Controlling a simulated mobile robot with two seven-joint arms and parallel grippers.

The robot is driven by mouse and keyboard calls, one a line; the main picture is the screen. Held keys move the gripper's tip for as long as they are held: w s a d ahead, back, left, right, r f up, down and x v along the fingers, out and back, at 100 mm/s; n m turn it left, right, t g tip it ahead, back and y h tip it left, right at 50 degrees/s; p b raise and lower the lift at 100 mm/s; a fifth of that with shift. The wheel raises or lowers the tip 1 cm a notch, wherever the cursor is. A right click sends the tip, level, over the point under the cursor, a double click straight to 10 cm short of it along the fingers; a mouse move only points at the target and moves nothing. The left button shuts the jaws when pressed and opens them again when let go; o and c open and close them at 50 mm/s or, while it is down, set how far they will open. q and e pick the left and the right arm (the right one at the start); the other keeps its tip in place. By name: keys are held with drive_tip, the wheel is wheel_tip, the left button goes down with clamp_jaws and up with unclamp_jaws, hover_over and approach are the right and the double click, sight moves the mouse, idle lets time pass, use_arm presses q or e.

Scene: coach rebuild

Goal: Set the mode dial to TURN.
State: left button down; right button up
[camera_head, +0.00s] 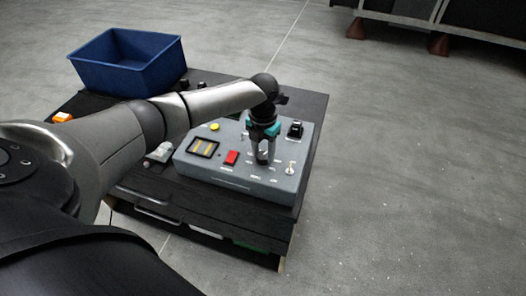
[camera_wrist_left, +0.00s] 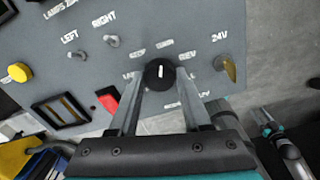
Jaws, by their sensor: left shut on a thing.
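The mode dial (camera_wrist_left: 160,74) is a black round knob with a white mark, on the grey control panel (camera_head: 270,184). My left gripper (camera_head: 264,158) comes down onto the panel from above. In the left wrist view its fingers (camera_wrist_left: 160,90) are shut on the dial, one on each side. The white mark points about straight up in that view. Small white labels ring the dial; they are too blurred to read surely, and fingers hide part of them. A teal and grey part at the lower right of the wrist view may be my right gripper; its jaws are unclear.
The panel also bears a red switch (camera_head: 232,158), a yellow button (camera_head: 214,127), a framed display (camera_head: 203,148) and a toggle (camera_head: 290,168). Two toggles marked LEFT and RIGHT (camera_wrist_left: 112,41) stand above the dial. A blue bin (camera_head: 125,68) stands behind. The floor at right is clear.

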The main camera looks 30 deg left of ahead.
sight(263, 155)
idle(0.4)
use_arm(q)
drive_tip(key=shift+c, duration=1.8)
unclamp_jaws()
wheel_tip(263, 155, up, 15)
drive_tip(key=shift+r+p, duration=0.15)
drive_tip(key=shift+p, duration=0.15)
